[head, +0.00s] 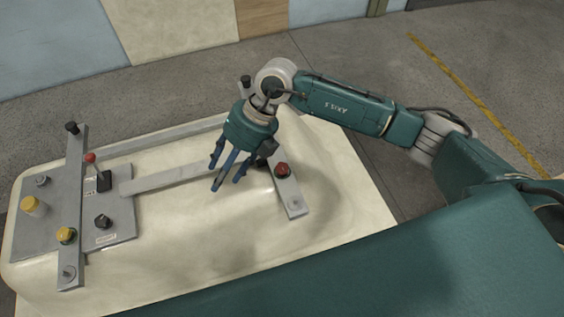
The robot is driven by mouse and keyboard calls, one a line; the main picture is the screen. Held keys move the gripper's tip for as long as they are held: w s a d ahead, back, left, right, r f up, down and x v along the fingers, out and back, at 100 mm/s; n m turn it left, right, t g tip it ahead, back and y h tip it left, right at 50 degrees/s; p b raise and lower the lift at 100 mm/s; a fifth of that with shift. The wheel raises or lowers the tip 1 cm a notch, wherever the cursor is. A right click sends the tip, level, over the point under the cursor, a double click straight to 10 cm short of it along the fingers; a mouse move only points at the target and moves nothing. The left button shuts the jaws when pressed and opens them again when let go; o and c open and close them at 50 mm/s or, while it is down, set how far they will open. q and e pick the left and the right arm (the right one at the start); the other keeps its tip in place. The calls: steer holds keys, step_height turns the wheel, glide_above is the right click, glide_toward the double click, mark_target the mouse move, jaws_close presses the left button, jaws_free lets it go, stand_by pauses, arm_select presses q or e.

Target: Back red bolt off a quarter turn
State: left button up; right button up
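The red bolt (283,170) stands on a grey metal bar (293,202) on the right part of the cream tub shell (330,237). My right gripper (226,179) reaches in from the right, left of the red bolt and apart from it. Its blue fingers are spread, with nothing seen between them, and point down and to the left above a long grey strip (170,180). The wrist hides the far end of the bolt's bar. My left gripper is not in view.
A grey plate (120,205) at the left carries a red-knobbed lever (91,158) and a black knob (103,221). A second bar (74,190) crosses it, with a yellow bolt (66,235). Another yellow bolt (33,206) stands left. The shell's right side is clear.

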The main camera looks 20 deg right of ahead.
mark_target(282, 167)
steer(key=w+d+f+m+h, duration=0.1)
steer(key=w+d+h, duration=0.2)
steer(key=d, duration=0.5)
steer(key=w+d+m+h, duration=0.1)
steer(key=w+d+h, duration=0.15)
steer(key=d, duration=0.55)
steer(key=shift+t+h, duration=0.4)
steer(key=shift+h, duration=0.05)
steer(key=f+p, duration=0.1)
steer(key=f, duration=0.2)
steer(key=f+p, duration=0.1)
steer(key=f, duration=0.2)
steer(key=f+p, duration=0.1)
steer(key=f, duration=0.2)
steer(key=shift+s+f, duration=0.1)
steer(key=shift+s, duration=0.2)
steer(key=shift+f, duration=0.75)
steer(key=c, duration=1.2)
steer(key=shift+o, duration=0.2)
